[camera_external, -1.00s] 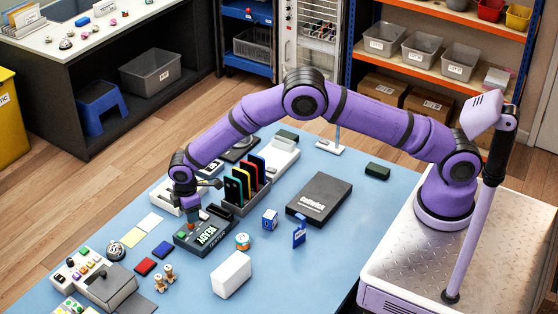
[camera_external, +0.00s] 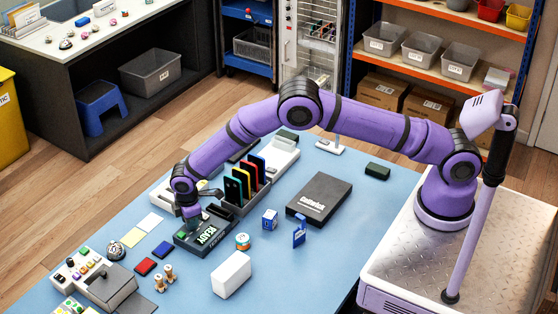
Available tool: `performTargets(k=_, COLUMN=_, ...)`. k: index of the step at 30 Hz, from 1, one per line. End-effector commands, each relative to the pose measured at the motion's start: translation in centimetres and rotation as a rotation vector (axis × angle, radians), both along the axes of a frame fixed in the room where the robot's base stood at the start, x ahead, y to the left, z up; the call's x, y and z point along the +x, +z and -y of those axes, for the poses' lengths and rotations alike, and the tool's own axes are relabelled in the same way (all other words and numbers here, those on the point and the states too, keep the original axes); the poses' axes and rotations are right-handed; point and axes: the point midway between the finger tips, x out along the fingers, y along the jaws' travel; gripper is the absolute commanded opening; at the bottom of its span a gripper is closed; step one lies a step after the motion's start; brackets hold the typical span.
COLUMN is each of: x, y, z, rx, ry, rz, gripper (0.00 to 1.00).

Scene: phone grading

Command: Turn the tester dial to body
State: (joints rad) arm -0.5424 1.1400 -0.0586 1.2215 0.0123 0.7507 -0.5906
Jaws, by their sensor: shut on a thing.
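The tester (camera_external: 204,239) is a dark box with a light "READY" display, lying on the blue table. My gripper (camera_external: 190,218) points down at the tester's left end, over the place of its dial. It is shut on the dial, which is mostly hidden by my fingers. A green patch (camera_external: 181,236) shows on the tester just below my gripper. The dial's setting and its labels are too small to read.
A rack of coloured phones (camera_external: 246,180) stands just behind the tester. A dark flat box (camera_external: 319,198), a white block (camera_external: 232,274) and a round tin (camera_external: 242,241) are to the right.

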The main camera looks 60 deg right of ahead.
Motion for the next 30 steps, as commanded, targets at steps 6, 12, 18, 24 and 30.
performTargets(k=6, x=-0.01, y=0.00, z=0.00, rx=0.000, ry=-0.031, rz=0.000, gripper=0.01)
performTargets(k=12, x=-0.01, y=0.00, z=0.00, rx=-0.001, ry=-0.131, rz=-0.002, gripper=0.01)
performTargets(k=18, x=0.06, y=0.00, z=0.06, rx=-0.002, ry=-0.291, rz=0.000, gripper=0.01)
performTargets(k=24, x=0.09, y=0.01, z=0.06, rx=-0.001, ry=-0.463, rz=-0.001, gripper=0.01)
performTargets(k=30, x=0.09, y=-0.02, z=0.08, rx=-0.002, ry=-0.609, rz=0.000, gripper=0.01)
